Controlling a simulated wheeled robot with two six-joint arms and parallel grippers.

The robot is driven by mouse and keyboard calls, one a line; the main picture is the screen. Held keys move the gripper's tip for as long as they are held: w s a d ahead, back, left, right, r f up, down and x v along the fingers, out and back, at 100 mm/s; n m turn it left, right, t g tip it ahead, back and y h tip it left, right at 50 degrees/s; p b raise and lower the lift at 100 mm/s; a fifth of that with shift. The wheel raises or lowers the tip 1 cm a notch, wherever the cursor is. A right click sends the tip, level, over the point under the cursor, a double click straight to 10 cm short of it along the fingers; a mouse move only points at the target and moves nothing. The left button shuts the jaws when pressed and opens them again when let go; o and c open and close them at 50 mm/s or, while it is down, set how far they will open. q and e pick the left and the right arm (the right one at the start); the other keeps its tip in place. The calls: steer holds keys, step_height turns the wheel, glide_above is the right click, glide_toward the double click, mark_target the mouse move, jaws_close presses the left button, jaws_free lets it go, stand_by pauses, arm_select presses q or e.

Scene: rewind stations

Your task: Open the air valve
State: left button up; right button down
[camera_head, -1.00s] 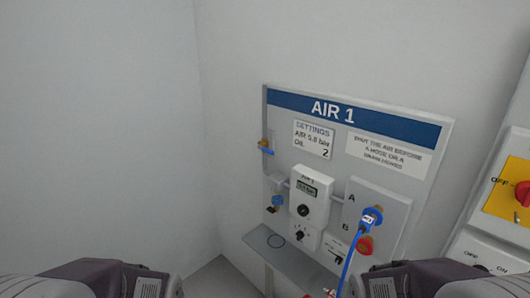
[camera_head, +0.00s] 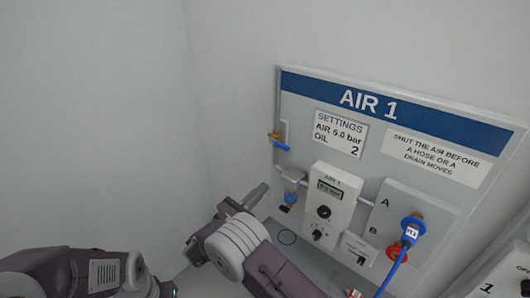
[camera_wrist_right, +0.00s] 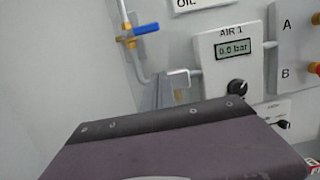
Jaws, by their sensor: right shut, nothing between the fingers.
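The air valve (camera_head: 275,136) is a brass fitting with a blue lever at the left edge of the AIR 1 panel (camera_head: 440,118). Its lever points right, across the upright pipe. It also shows in the right wrist view (camera_wrist_right: 143,29), upper left, with nothing touching it. My right gripper (camera_head: 262,189) is shut and empty, below and a little left of the valve, apart from it. My left arm (camera_head: 75,272) is at the lower left, and its gripper fingers cannot be made out.
The white AIR 1 unit (camera_head: 327,208) has a display that reads 0.0 bar in the wrist view. A blue hose plug (camera_head: 412,228) sits at port A. The wall left of the panel is clear.

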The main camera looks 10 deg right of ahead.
mark_target(279, 144)
steer(key=w+d+r+p, duration=0.4)
steer(key=w+d+r, duration=0.1)
steer(key=d+r, duration=0.2)
steer(key=shift+w, duration=0.4)
stand_by(0.3)
steer(key=shift+w+d, duration=0.1)
